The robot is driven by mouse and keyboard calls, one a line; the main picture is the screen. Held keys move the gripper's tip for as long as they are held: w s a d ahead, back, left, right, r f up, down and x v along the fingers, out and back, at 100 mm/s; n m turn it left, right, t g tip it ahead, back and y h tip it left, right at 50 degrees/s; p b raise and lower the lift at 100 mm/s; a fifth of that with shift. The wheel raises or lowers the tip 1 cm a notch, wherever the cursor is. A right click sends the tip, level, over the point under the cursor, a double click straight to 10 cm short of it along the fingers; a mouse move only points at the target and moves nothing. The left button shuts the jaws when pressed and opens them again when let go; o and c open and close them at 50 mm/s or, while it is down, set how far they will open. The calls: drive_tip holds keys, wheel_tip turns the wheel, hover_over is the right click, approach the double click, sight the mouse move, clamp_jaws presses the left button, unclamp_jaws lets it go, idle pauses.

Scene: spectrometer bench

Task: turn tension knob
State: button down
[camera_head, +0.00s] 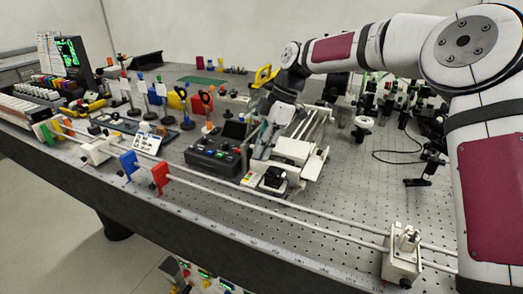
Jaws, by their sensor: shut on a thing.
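My gripper (262,146) reaches down at the middle of the bench, at the left side of a pale metal slide unit (296,150). Its fingers are shut on a small part there, which I take to be the tension knob. The knob itself is mostly hidden behind the fingers, and its angle cannot be told. A separate black knob or block (273,178) shows at the unit's front end, below the fingertips.
A dark control box (213,157) stands close to the left of my gripper. Two long rails (300,222) run along the front to a white block (401,258). Optics mounts (395,95) crowd the back right. Bare perforated bench (365,190) lies to the right.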

drive_tip(key=shift+n+b, duration=0.3)
drive_tip(key=shift+n, duration=0.3)
drive_tip(key=c, duration=1.8)
unclamp_jaws()
